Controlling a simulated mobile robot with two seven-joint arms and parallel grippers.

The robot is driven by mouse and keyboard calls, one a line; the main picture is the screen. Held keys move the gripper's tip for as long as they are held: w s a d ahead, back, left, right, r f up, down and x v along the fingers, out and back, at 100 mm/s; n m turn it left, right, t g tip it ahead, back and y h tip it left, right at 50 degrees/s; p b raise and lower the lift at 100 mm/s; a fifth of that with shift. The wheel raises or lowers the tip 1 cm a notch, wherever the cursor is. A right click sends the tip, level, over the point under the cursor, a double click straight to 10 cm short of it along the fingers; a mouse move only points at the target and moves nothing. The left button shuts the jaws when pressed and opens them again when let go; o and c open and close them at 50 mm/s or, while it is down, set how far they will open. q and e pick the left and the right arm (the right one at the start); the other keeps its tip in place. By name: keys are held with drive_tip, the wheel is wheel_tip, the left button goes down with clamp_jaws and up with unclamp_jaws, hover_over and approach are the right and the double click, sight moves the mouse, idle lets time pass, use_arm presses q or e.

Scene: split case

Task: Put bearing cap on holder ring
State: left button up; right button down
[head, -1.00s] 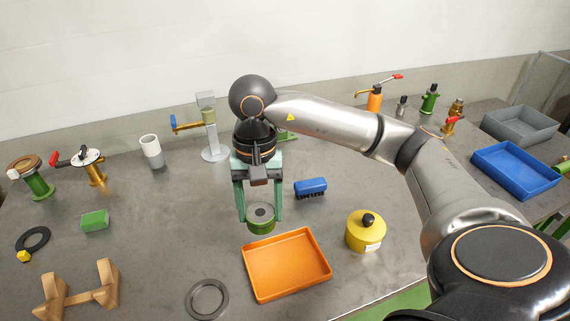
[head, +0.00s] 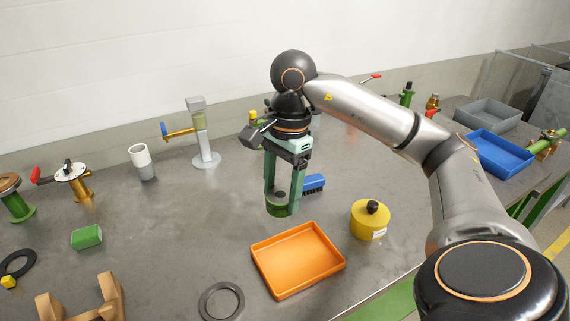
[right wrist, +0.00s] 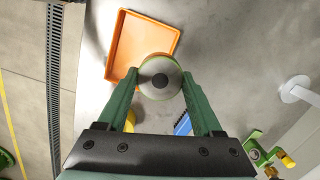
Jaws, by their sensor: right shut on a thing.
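The bearing cap, which I take to be the short green cylinder with a grey top and dark centre (head: 279,207), is between the fingertips of my right gripper (head: 281,196). The fingers are shut on its sides. In the right wrist view the cap (right wrist: 160,84) sits between the two green fingers (right wrist: 160,76), its round grey face showing. How far it is above the table is hard to tell. A flat grey ring (head: 204,309), likely the holder ring, lies on the table at the front, left of the orange tray and apart from the cap. My left gripper is not in view.
An orange tray (head: 259,264) stands just in front of the cap. A yellow lidded pot (head: 368,223) is to the right, a blue brush (head: 314,183) behind. A green block (head: 87,237) and black ring (head: 10,268) lie left. The table between block and tray is clear.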

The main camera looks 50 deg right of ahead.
drive_tip(key=w+d+f+p, duration=0.1)
drive_tip(key=w+d+f, duration=0.3)
drive_tip(key=w, duration=0.5)
hover_over(261, 207)
wheel_tip(261, 207, down, 6)
drive_tip(key=shift+s+d+r, duration=0.1)
drive_tip(key=shift+r, duration=0.1)
drive_tip(key=shift+d+f, duration=0.1)
drive_tip(key=shift+f, duration=0.25)
drive_tip(key=shift+f+p, duration=0.3)
drive_tip(key=shift+f, duration=1)
drive_tip(key=shift+f, duration=0.15)
drive_tip(key=shift+c, duration=2.2)
unclamp_jaws()
drive_tip(key=o, duration=0.4)
